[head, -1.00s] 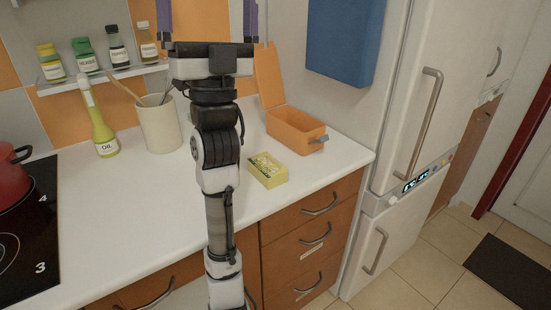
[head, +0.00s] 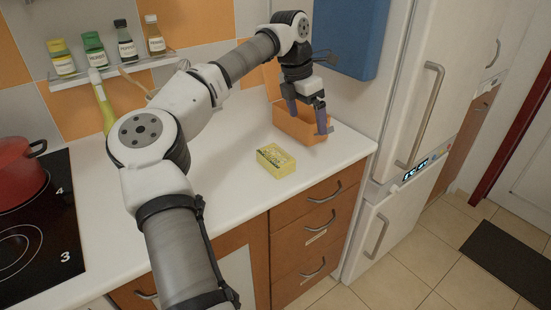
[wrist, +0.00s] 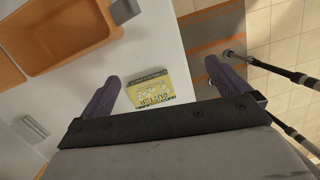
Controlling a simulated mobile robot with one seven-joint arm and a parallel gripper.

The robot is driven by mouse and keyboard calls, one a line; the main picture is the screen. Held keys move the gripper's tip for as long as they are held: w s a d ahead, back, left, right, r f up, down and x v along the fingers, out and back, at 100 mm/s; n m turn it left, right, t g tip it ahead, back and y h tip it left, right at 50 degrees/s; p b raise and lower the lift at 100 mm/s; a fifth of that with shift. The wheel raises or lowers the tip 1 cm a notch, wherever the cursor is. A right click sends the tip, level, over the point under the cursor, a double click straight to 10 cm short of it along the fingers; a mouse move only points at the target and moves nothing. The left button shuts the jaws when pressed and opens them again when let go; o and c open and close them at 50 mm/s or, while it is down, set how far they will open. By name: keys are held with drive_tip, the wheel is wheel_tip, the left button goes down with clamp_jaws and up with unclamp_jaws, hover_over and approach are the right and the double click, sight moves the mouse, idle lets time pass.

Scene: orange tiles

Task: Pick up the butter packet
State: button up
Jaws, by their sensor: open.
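The yellow butter packet (head: 276,160) lies flat on the white counter near its front edge. In the wrist view the butter packet (wrist: 150,89) shows between and beyond the two purple fingers, with its printed label facing up. My gripper (head: 308,113) points down above the counter, in front of the orange box and up and to the right of the packet in the head view. It also shows in the wrist view (wrist: 160,88), with its fingers spread apart and nothing between them. My gripper is apart from the packet.
An open orange box (head: 301,128) stands behind the packet, close to my gripper. A red pot (head: 20,178) sits on the black hob at left. Spice jars (head: 125,45) stand on a wall shelf. The counter around the packet is clear.

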drive_tip(key=a+n+y, duration=0.1)
drive_tip(key=a+y, duration=0.2)
drive_tip(key=a, duration=0.5)
hover_over(276, 154)
wheel_tip(276, 154, down, 6)
drive_tip(key=shift+a+f+p, duration=0.1)
drive_tip(key=shift+f+p, duration=0.1)
drive_tip(key=shift+p, duration=0.25)
drive_tip(key=shift+s+f+p, duration=0.1)
drive_tip(key=shift+f+p, duration=0.85)
drive_tip(key=shift+f, duration=2)
drive_tip(key=c, duration=0.9)
drive_tip(key=shift+o, duration=0.2)
drive_tip(key=shift+r, duration=0.1)
